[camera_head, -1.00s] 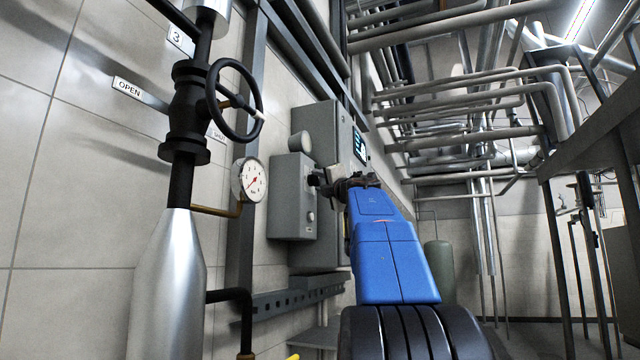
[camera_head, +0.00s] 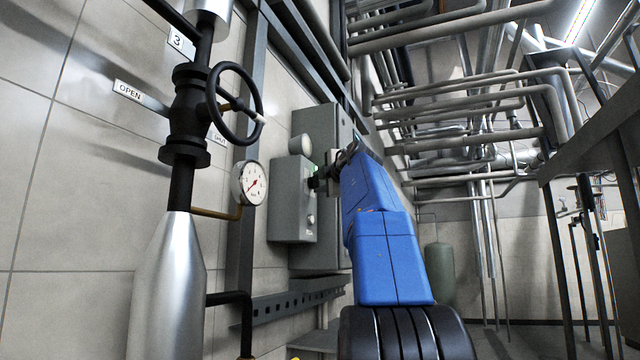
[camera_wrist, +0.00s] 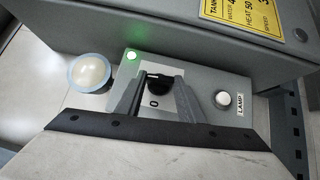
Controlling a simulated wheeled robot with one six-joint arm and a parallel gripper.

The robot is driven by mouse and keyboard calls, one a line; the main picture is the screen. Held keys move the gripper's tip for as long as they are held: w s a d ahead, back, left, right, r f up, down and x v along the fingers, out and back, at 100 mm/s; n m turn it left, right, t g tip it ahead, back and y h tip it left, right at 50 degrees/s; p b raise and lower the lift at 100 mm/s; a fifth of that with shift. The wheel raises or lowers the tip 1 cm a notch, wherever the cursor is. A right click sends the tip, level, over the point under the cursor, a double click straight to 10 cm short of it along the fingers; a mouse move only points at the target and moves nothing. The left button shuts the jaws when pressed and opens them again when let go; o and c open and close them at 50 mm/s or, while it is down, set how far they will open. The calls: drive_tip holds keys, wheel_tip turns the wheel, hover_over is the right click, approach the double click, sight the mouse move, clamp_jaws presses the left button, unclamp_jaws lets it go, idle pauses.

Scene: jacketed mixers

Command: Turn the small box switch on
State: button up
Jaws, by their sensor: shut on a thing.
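The small grey switch box (camera_head: 290,200) is fixed to the wall side of a taller grey cabinet (camera_head: 318,130). In the wrist view, its face carries a black rotary switch (camera_wrist: 158,95) with marks "I" and "0". A small green lamp (camera_wrist: 131,56) beside the switch is lit. My gripper (camera_wrist: 157,88) is shut on the switch, one finger on each side. The fingers hide part of the switch, and its exact pointing is hard to read. In the head view, my gripper (camera_head: 317,183) touches the box's front.
A white button marked "LAMP" (camera_wrist: 223,99) and a pale round dome (camera_wrist: 90,72) flank the switch. A yellow label (camera_wrist: 243,22) is on the cabinet. A gauge (camera_head: 249,183) and a valve handwheel (camera_head: 235,103) stand at left. Pipes run overhead at right.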

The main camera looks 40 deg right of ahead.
drive_tip(key=shift+r+m+g, duration=0.1)
drive_tip(key=shift+m+g, duration=0.4)
idle(0.4)
drive_tip(key=o, duration=1.1)
drive_tip(key=shift+c, duration=0.2)
drive_tip(key=v, duration=1.7)
drive_tip(key=shift+s, duration=0.25)
